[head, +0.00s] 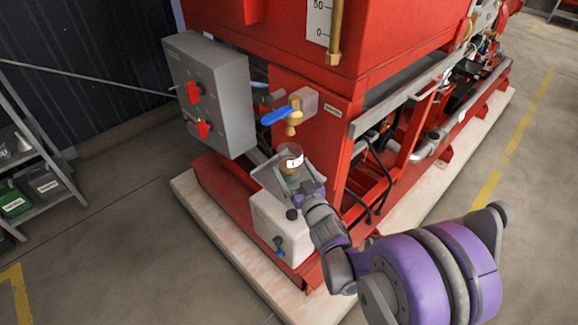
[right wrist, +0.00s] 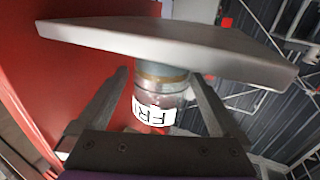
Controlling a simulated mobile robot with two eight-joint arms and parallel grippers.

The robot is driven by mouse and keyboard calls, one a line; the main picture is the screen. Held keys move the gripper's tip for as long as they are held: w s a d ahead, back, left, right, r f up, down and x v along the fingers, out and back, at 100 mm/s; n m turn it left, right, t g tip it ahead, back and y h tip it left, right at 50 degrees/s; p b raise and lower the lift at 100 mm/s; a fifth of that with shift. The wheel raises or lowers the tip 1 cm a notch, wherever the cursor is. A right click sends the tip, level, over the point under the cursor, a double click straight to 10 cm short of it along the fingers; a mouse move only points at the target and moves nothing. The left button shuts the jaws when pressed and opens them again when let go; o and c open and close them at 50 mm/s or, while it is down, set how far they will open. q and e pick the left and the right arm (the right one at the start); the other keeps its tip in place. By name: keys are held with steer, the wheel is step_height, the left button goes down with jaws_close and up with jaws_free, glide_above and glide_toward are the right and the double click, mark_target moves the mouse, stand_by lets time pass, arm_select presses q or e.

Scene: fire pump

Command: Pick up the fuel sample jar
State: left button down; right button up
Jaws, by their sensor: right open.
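The fuel sample jar (head: 291,161) is a clear, round jar with a white label and brownish contents. It stands upright on a small grey metal shelf (head: 262,172), below a brass tap with a blue lever (head: 290,113). My right gripper (head: 293,183) is at the near side of the jar. In the right wrist view, the jar (right wrist: 157,105) appears upside down between the open fingers (right wrist: 158,85), with a gap on each side. The shelf (right wrist: 170,38) covers the top of that view and hides the jar's base. My left gripper is out of view.
A grey control box (head: 215,90) with red switches stands left of the tap. A white container (head: 275,228) sits below the shelf. The red pump frame (head: 330,140) rises close behind and to the right. A rack (head: 45,190) stands at far left; floor between is clear.

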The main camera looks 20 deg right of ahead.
steer(key=w, duration=0.5)
steer(key=shift+w+f, duration=0.1)
steer(key=shift+w, duration=0.1)
jaws_close()
stand_by(0.3)
steer(key=shift+d, duration=0.1)
